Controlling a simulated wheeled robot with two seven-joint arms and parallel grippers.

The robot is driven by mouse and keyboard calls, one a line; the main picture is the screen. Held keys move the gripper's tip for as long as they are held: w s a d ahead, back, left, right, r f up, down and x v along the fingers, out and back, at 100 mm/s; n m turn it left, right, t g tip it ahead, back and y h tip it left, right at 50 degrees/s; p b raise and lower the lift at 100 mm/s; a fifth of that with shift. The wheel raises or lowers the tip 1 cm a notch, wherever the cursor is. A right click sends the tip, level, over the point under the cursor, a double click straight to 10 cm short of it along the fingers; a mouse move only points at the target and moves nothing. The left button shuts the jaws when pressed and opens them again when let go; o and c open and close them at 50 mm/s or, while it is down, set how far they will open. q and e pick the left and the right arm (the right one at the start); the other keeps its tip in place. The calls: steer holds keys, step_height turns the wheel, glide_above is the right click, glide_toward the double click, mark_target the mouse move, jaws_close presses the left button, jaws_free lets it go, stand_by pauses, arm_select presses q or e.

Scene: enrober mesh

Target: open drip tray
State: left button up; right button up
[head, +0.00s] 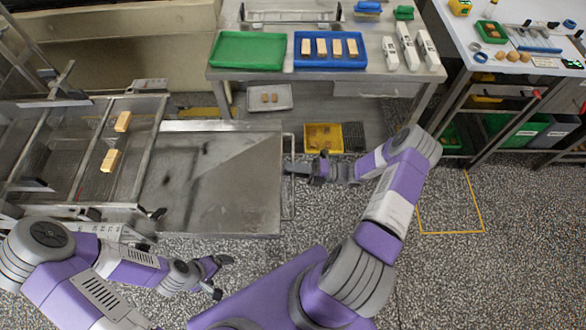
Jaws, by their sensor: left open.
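The drip tray (240,205) is a flat grey metal tray at the centre left, standing out to the right of the mesh machine. Its bar handle (289,203) runs along its right edge. My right gripper (290,169) is at the upper part of this handle, its fingers pointing left. The fingers overlap the bar, and I cannot tell whether they are closed on it. My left gripper (223,277) is open and empty, below the tray's front edge and apart from it.
The enrober mesh (85,155) on the left carries two golden bars (110,160). A table at the back holds a green tray (247,64) and a blue tray (301,63) with several bars. A yellow crate (312,142) sits below. Speckled floor (470,270) at right is clear.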

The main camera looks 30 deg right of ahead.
steer(key=shift+o, duration=1)
steer(key=v, duration=0.7)
steer(key=shift+d, duration=0.3)
steer(key=shift+s, duration=0.2)
